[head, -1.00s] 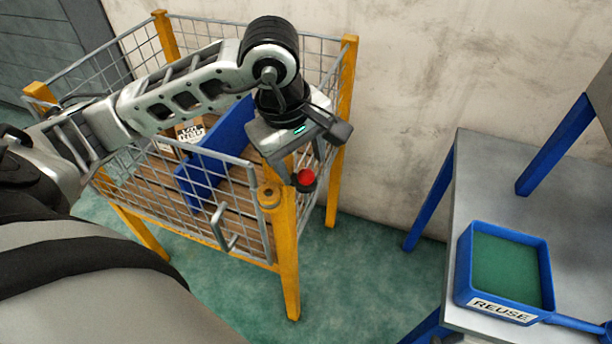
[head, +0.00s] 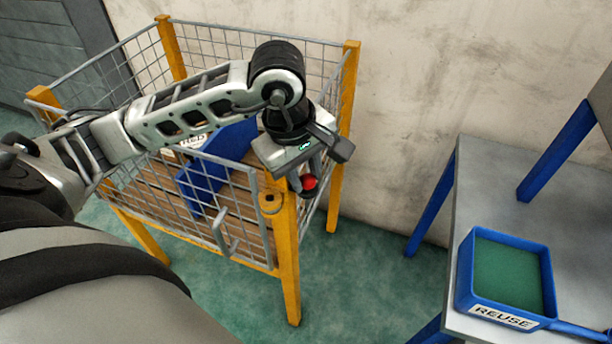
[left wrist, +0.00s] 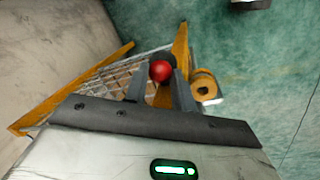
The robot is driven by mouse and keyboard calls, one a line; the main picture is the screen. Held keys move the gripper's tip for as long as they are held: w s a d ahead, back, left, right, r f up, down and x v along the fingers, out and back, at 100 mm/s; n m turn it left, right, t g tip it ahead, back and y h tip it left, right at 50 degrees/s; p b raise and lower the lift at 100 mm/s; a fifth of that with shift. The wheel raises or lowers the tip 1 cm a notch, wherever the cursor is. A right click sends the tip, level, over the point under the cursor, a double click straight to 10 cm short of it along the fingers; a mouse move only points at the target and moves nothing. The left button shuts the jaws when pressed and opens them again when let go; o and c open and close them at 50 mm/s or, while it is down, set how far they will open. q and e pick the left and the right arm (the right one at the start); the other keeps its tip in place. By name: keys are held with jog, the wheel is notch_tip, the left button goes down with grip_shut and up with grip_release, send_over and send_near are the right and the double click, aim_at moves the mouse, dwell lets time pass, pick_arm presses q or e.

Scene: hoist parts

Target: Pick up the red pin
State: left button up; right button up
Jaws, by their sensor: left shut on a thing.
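The red pin (head: 309,182) shows as a round red end between the fingers of my left gripper (head: 306,187). It also shows in the left wrist view (left wrist: 160,71), with a dark finger on each side of it. My left gripper is shut on the pin and holds it close to the yellow corner post of the wire cage, at its right side. Most of the pin's length is hidden. My right gripper does not show in any view.
The wire cage (head: 232,181) has yellow posts, a wooden floor, a blue divider (head: 205,178) and a partly hidden label. A yellow ring (left wrist: 204,86) sits by the post top. At right, a grey table (head: 490,190) bears a blue REUSE tray (head: 548,285). Floor between them is clear.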

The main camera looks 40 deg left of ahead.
pick_arm(q)
notch_tip(320, 180, up, 10)
dwell(0.6)
jog(key=shift+f, duration=0.1)
